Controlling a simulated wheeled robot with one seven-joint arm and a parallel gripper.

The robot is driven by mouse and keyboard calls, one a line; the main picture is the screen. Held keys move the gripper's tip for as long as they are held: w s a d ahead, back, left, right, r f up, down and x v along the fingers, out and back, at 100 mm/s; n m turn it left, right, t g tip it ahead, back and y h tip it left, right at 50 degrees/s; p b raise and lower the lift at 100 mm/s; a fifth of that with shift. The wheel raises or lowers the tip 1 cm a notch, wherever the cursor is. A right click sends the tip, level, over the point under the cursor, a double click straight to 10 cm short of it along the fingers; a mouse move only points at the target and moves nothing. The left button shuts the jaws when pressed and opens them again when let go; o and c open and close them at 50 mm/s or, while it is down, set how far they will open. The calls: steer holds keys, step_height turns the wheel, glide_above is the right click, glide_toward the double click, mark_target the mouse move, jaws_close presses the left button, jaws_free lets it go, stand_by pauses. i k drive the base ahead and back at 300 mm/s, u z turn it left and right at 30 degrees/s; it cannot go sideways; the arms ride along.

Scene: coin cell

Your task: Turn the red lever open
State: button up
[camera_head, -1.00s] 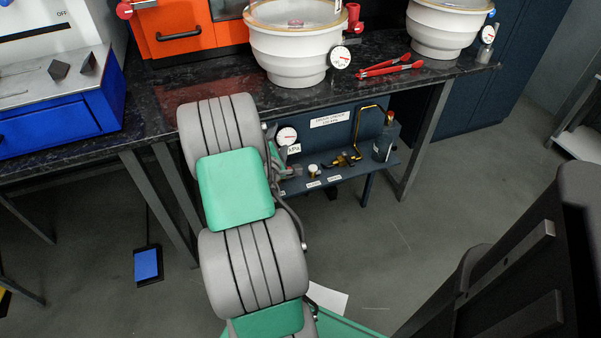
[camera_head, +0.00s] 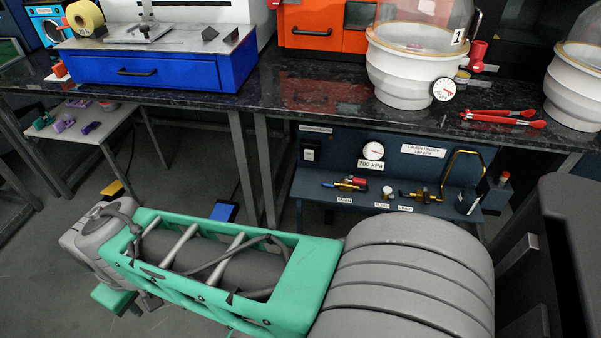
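A small brass valve with a red lever (camera_head: 355,182) sits on the dark blue shelf panel (camera_head: 330,203) under the bench, above the label "MAIN". The lever looks about level, but its exact angle is too small to tell. My arm crosses the lower front of the view and reaches to the left, well apart from the lever. My gripper's fingers do not show.
More brass valves (camera_head: 420,195) and a bent brass pipe (camera_head: 462,168) stand to the right on the shelf. White vessels (camera_head: 405,75), red tongs (camera_head: 502,117) and a blue drawer unit (camera_head: 155,72) are on the dark bench (camera_head: 300,97). A blue pedal (camera_head: 223,211) lies on the floor.

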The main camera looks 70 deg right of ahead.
mark_target(359, 182)
steer(key=u, duration=1.3)
steer(key=k, duration=0.85)
steer(key=z, duration=1.4)
steer(key=i, duration=0.5)
steer(key=u, duration=0.1)
